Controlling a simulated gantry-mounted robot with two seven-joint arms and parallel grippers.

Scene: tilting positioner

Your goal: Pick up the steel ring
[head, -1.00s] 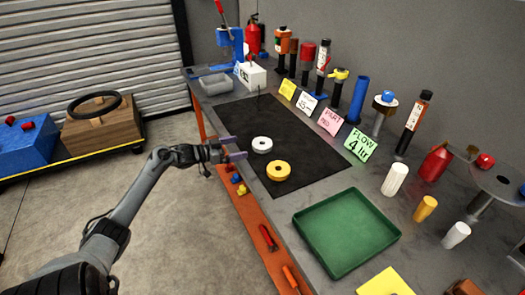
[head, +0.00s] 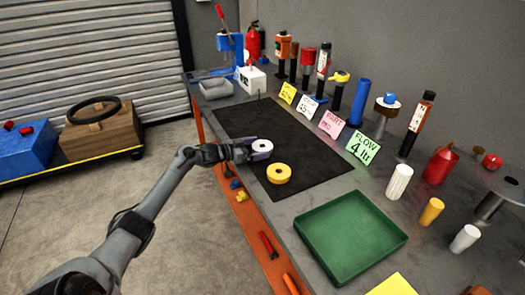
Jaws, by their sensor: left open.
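I cannot tell whether the fingers touch the ring. A yellow ring (head: 279,173) lies on the mat just in front of the steel ring, close to the gripper. My right gripper is not in view.
A green tray (head: 346,238) stands on the bench at the right front. Note cards, including a green one (head: 363,147), and several upright tools line the back of the mat. White and yellow cylinders (head: 431,211) stand at the right. The mat behind the rings is clear.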

